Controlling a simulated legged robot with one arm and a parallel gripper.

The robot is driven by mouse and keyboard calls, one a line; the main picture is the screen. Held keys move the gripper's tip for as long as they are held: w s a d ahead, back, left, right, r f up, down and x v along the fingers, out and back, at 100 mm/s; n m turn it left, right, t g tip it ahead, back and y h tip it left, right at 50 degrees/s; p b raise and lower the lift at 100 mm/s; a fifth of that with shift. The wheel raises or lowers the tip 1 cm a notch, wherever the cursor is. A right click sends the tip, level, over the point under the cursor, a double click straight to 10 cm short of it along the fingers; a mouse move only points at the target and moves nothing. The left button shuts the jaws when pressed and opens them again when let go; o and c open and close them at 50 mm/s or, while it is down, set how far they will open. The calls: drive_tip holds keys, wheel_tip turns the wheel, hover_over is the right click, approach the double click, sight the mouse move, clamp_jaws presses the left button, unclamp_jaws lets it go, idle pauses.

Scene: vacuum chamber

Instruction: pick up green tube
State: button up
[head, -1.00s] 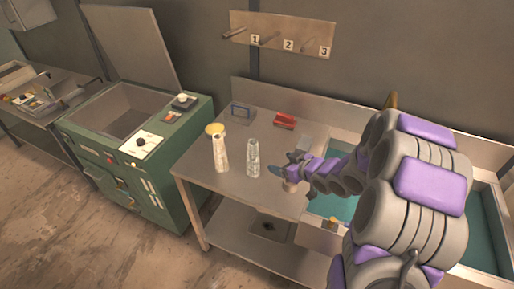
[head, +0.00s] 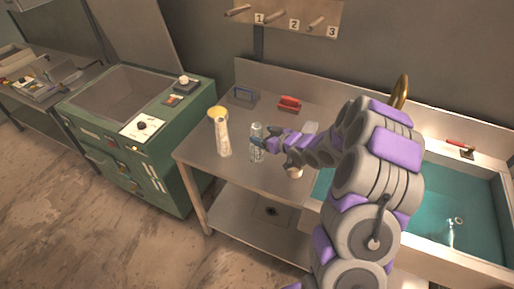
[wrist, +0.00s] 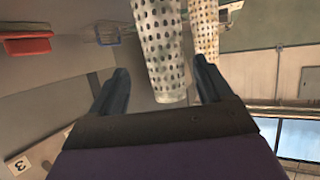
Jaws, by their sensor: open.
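The green tube, a pale, slightly greenish dotted cylinder (head: 256,150), stands upright on the metal table. My gripper (head: 262,143) is at its right side, partly covering it. In the wrist view the same tube (wrist: 160,40) shows between the two open fingers of my gripper (wrist: 161,75), with a gap on each side. Whether the tube lies fully within the jaws or just beyond them I cannot tell. A second dotted tube with a yellow top (head: 222,137) stands to its left; it also shows in the wrist view (wrist: 205,30), behind and right of the nearer tube.
The metal table (head: 205,165) also holds a red object (head: 289,103) and a blue-handled basket (head: 243,96) towards the back. A sink with teal water (head: 430,215) is at the right. A green machine (head: 180,135) stands left. Numbered pegs (head: 290,18) are on the wall.

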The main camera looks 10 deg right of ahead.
drive_tip(key=shift+s+a+b+x, duration=0.15)
drive_tip(key=shift+b+x, duration=0.2)
drive_tip(key=shift+x, duration=1.15)
drive_tip(key=shift+s+a+b+x, duration=0.15)
drive_tip(key=shift+b+x, duration=0.15)
drive_tip(key=shift+x, duration=1.15)
drive_tip(key=shift+f, duration=0.15)
drive_tip(key=shift+c, duration=0.4)
drive_tip(key=c, duration=1.2)
drive_tip(key=shift+d, duration=0.1)
drive_tip(key=shift+c, duration=0.2)
